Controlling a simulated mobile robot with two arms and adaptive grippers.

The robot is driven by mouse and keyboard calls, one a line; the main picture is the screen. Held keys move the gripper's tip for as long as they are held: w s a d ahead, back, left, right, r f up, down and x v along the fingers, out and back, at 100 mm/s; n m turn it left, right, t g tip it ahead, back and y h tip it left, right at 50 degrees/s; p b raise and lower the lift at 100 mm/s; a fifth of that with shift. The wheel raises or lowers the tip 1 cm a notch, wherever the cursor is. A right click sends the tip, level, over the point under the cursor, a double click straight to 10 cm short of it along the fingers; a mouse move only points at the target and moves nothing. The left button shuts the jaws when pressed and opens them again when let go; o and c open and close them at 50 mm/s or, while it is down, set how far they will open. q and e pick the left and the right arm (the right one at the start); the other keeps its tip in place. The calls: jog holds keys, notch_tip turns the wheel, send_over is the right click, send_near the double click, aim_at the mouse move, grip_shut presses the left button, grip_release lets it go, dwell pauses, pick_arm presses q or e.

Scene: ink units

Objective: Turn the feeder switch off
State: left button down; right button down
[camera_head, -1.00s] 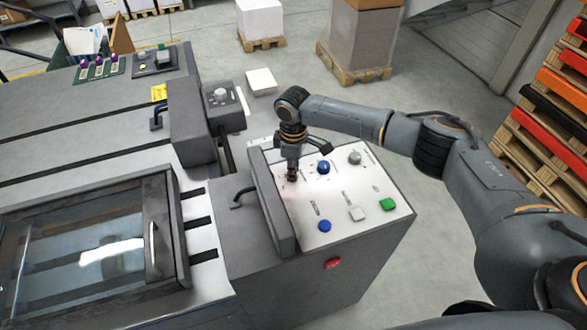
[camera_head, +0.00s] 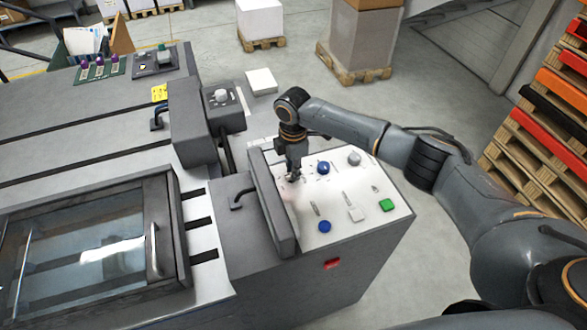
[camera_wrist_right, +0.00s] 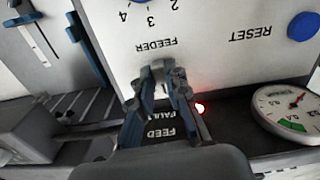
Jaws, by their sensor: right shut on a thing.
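The sloped white control panel (camera_head: 335,185) stands in the middle of the head view. My right gripper (camera_head: 292,178) reaches down onto its left part. In the right wrist view the gripper (camera_wrist_right: 163,72) has its fingers close together beside the upside-down FEEDER label (camera_wrist_right: 156,48). It is shut on the feeder switch, which the fingers hide almost entirely, so I cannot read its position. A dial scale with figures 2, 3 and 4 shows above the label. My left gripper is not in view.
A blue RESET button (camera_wrist_right: 303,26), a round gauge (camera_wrist_right: 285,108) and a lit red lamp (camera_wrist_right: 199,108) by the FEED FAULT label lie near the gripper. A green button (camera_head: 388,205) and a grey knob (camera_head: 354,158) are on the panel. A dark raised cover (camera_head: 272,205) borders its left side.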

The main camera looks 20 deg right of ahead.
jog(key=n, duration=0.4)
jog(key=shift+w+n, duration=0.1)
jog(key=shift+n, duration=0.2)
dwell(0.5)
jog(key=c, duration=1.3)
grip_release()
notch_tip(320, 180, up, 12)
